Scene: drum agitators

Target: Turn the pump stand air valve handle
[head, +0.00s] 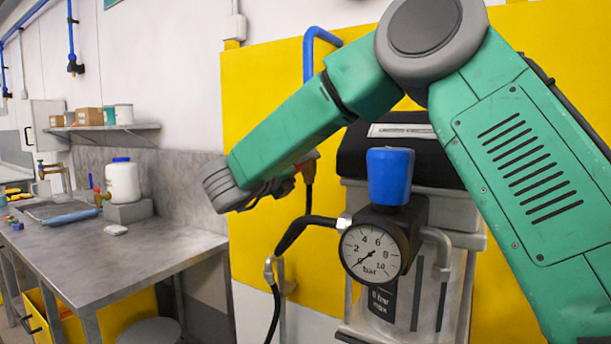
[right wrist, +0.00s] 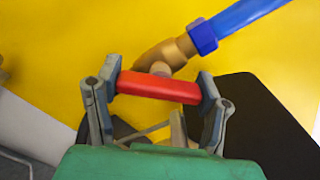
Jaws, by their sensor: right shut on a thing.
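The air valve shows in the right wrist view as a brass body (right wrist: 168,53) with a red bar handle (right wrist: 160,87), in front of a yellow panel. A blue pipe (right wrist: 245,15) joins the brass body at upper right. My right gripper (right wrist: 160,80) is shut on the red handle, with one grey finger at each end of it. In the head view my right gripper (head: 283,185) is partly hidden by my green arm, beside the brownish valve body (head: 307,162) left of the pump stand. The handle is mostly hidden there. My left gripper is not in view.
The pump stand carries a pressure gauge (head: 371,251) and a blue regulator knob (head: 390,176). A black hose (head: 297,230) runs left of it. A grey workbench (head: 135,250) with a white jar (head: 123,181) stands at left, with a stool (head: 150,332) in front.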

